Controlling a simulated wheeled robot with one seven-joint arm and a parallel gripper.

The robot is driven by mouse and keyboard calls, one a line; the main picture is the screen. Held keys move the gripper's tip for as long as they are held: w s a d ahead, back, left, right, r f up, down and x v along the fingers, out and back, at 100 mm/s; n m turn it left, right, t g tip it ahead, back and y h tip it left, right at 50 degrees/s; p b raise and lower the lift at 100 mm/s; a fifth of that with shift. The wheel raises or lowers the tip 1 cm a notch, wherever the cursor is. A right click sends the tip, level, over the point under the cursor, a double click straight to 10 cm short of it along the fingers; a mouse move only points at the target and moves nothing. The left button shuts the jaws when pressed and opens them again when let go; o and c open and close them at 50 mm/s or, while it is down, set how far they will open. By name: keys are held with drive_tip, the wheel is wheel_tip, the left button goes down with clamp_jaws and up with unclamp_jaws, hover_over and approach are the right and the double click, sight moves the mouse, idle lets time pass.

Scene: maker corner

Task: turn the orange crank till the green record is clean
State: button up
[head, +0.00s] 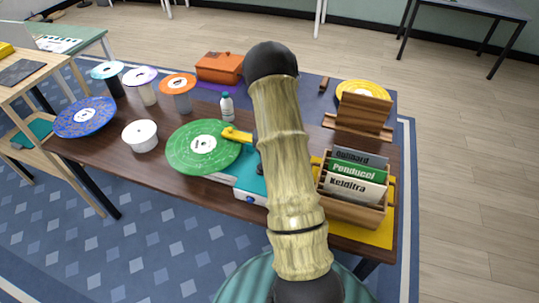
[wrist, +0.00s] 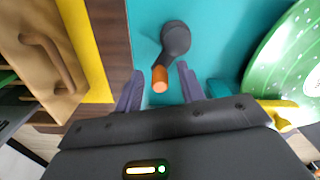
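The green record (head: 203,146) lies on the teal machine (head: 246,190), and pale specks show on it. Its edge also shows at the right of the wrist view (wrist: 292,68). A yellow arm (head: 236,134) reaches over the record's right side. In the wrist view, the crank is a dark grey lever (wrist: 175,40) with an orange knob (wrist: 160,80) on the teal top. My gripper (wrist: 159,84) is open, its two purple fingers on either side of the orange knob with gaps showing. In the head view my arm hides the gripper and crank.
A wooden crate (head: 352,204) of record sleeves stands on a yellow mat (head: 362,232) just right of the machine. An orange box (head: 220,68) is behind.

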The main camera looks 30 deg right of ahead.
drive_tip(key=shift+r, duration=0.15)
wheel_tip(320, 180, up, 17)
drive_tip(key=b, duration=0.2)
idle(0.3)
drive_tip(key=shift+a, duration=0.1)
idle(0.9)
drive_tip(key=s+a+n+t, duration=0.1)
drive_tip(key=s+a+n, duration=0.2)
drive_tip(key=s+a, duration=0.5)
drive_tip(key=s+a+n+t, duration=0.1)
drive_tip(key=s+a+n, duration=0.3)
drive_tip(key=s+a, duration=0.5)
drive_tip(key=a, duration=0.5)
drive_tip(key=shift+s+a+n+t, duration=0.3)
drive_tip(key=shift+w, duration=0.1)
